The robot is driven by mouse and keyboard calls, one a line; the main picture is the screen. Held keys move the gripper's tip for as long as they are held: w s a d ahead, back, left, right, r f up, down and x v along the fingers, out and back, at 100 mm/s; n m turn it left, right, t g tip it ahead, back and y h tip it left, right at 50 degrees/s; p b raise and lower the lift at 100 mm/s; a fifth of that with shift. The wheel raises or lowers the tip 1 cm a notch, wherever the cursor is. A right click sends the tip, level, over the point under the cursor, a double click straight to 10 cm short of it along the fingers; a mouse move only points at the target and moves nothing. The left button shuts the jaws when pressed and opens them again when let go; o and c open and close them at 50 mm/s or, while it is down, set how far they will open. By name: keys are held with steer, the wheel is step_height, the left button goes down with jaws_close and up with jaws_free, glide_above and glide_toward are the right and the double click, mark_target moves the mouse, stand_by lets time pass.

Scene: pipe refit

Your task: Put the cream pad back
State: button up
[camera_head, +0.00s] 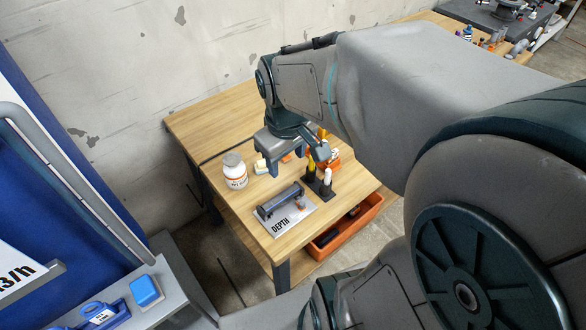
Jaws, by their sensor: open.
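A small cream block (261,167), which looks like the cream pad, lies on the wooden table (208,117) just right of a white jar. My gripper (296,160) is open above the table, with its fingers pointing down. Its left finger is close to the cream block and partly hides it. I cannot tell whether they touch. A small orange piece (286,158) shows between the fingers. No place marked for the pad can be made out.
The white jar (235,171) stands left of my gripper. A dark grey device (280,202) lies on a card marked DEPTH (291,221). A black holder with bottles (320,187) stands to the right. An orange bin (346,226) sits below. A blue block (146,291) lies at lower left.

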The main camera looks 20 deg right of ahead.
steer(key=s+m+t, duration=0.1)
steer(key=s+m, duration=0.3)
steer(key=s, duration=0.2)
steer(key=shift+s+a+r+y, duration=0.25)
steer(key=shift+r+y, duration=0.05)
steer(key=shift+r, duration=0.15)
